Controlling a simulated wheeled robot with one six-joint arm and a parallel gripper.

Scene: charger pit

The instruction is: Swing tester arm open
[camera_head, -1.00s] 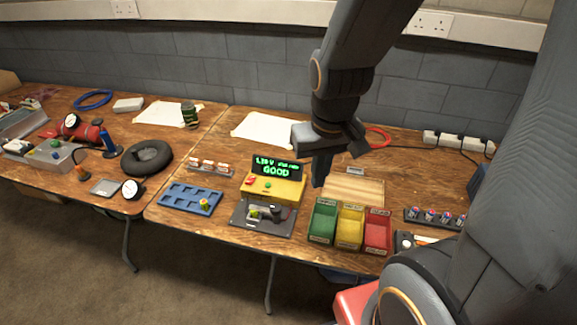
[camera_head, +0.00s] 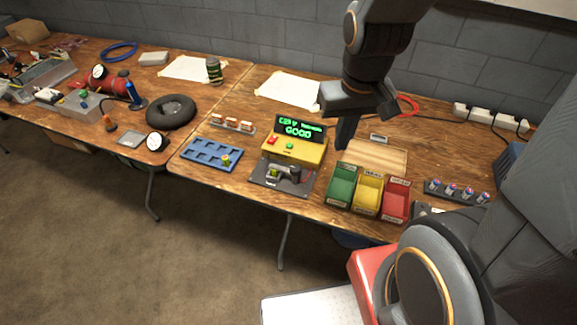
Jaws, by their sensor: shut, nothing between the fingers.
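The yellow battery tester (camera_head: 308,153) stands on the wooden table, its dark screen (camera_head: 300,128) showing green text with "GOOD". It has a red button and a green button on its front. On its grey base (camera_head: 272,184) sits a small yellow-green battery (camera_head: 273,172), with the dark tester arm (camera_head: 294,174) beside it at the right; whether the two touch is too small to tell. My gripper (camera_head: 343,142) is shut and empty, pointing down to the right of the tester, above the table and behind the sorting bins, apart from the tester arm.
Green (camera_head: 342,188), yellow (camera_head: 368,194) and red (camera_head: 396,201) bins stand right of the tester. A blue tray (camera_head: 208,153) with one battery lies to the left. A battery rack (camera_head: 232,123) stands behind it. A wooden board (camera_head: 372,158) lies behind the bins.

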